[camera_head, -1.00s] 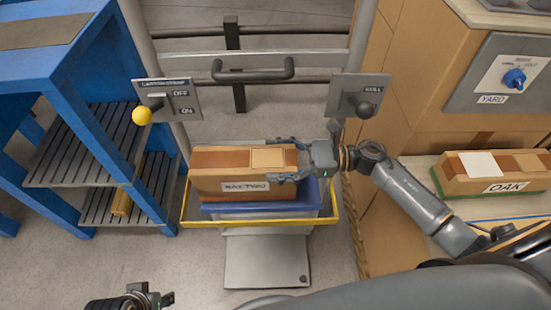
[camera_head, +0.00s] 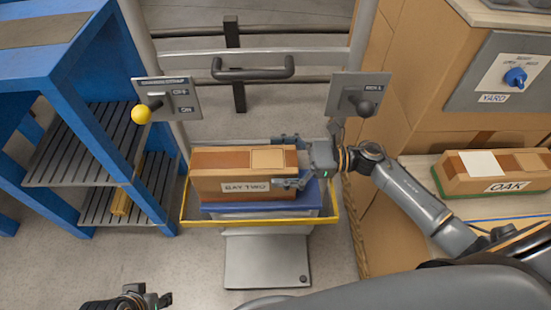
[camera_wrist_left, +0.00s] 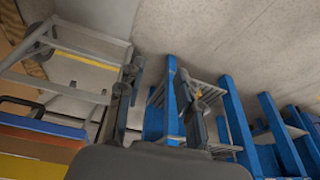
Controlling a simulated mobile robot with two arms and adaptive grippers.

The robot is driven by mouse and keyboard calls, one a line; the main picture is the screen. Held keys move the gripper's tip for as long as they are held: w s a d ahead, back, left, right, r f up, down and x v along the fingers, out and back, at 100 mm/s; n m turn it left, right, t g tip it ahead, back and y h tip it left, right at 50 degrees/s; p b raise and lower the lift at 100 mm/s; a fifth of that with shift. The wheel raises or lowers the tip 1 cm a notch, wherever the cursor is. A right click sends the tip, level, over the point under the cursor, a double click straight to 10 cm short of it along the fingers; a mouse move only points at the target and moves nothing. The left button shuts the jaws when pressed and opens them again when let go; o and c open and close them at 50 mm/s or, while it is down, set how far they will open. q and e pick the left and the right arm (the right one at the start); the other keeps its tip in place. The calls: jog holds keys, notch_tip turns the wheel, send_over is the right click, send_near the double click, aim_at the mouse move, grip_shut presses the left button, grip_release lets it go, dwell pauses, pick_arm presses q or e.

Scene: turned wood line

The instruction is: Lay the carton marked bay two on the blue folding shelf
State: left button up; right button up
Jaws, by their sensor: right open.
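The carton marked BAY TWO (camera_head: 225,187) is brown, with a paler patch on top. It rests on a flat blue surface (camera_head: 306,197) inside a yellow-rimmed tray (camera_head: 262,222); I cannot tell if that surface is the folding shelf. My right gripper (camera_head: 284,161) is open at the carton's right end, one finger along the near face and one beyond the far side. Contact is unclear. My left gripper (camera_head: 150,297) is low at the left edge, only partly visible. In the left wrist view its fingers (camera_wrist_left: 160,85) stand apart with nothing between them.
A blue rack (camera_head: 55,85) with dark slatted shelves stands left. A yellow-knobbed lever panel (camera_head: 182,98) and another panel (camera_head: 345,92) flank a dark handle (camera_head: 252,74). An OAK carton (camera_head: 480,180) lies right. Floor is clear between rack and tray.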

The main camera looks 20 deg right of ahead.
jog(key=shift+d, duration=0.25)
pick_arm(q)
jog(key=shift+v, duration=0.75)
pick_arm(e)
jog(key=v, duration=0.7)
jog(key=shift+r, duration=0.1)
jog(key=shift+s, duration=0.15)
